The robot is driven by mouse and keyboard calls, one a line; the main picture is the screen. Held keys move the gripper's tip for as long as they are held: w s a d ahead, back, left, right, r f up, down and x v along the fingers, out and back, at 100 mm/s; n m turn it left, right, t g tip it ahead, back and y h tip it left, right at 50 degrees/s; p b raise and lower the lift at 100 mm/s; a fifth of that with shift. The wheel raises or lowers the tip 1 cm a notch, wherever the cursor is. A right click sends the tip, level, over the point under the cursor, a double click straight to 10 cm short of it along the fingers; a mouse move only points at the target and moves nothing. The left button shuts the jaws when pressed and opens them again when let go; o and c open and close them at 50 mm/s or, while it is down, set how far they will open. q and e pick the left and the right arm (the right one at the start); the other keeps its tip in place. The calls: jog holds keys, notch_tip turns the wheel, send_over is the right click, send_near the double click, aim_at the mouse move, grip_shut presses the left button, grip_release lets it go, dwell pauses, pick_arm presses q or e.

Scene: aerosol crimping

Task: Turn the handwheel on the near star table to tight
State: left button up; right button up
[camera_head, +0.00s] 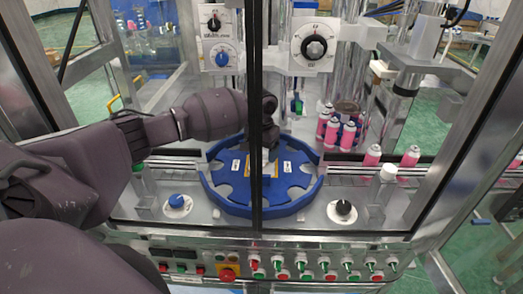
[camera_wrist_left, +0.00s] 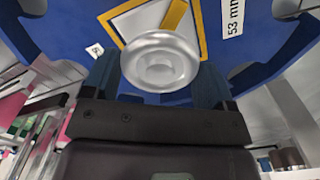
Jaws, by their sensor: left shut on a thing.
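The near star table (camera_head: 222,178) is a blue disc with notches around its rim, in the middle of the machine deck in the head view. The handwheel (camera_wrist_left: 160,62) is a round silver knob at its centre, beside a yellow-edged label, in the left wrist view. My left gripper (camera_head: 266,145) reaches in from the left and points down over the table's centre. In the wrist view its two fingers (camera_wrist_left: 160,84) stand on either side of the handwheel, shut on it. In the head view the gripper and a dark upright hide much of the handwheel. My right gripper is not in view.
A dark frame upright (camera_head: 256,60) crosses in front of the table. Pink cans (camera_head: 348,135) stand at the back right. A blue knob (camera_head: 177,201) and a black knob (camera_head: 343,208) flank the table. A row of buttons and switches (camera_head: 325,275) lines the front.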

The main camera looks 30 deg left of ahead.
aim_at(262, 153)
pick_arm(q)
jog(key=m, duration=0.4)
jog(key=shift+m, duration=0.3)
jog(key=m, duration=0.4)
jog(key=shift+r, duration=0.1)
jog(key=shift+m, duration=0.3)
dwell(0.3)
jog(key=o, duration=0.8)
jog(key=shift+o, duration=0.2)
notch_tip(262, 153, up, 11)
jog(key=b, duration=0.1)
jog(key=shift+d+f, duration=0.1)
jog(key=shift+f, duration=0.1)
dwell(0.4)
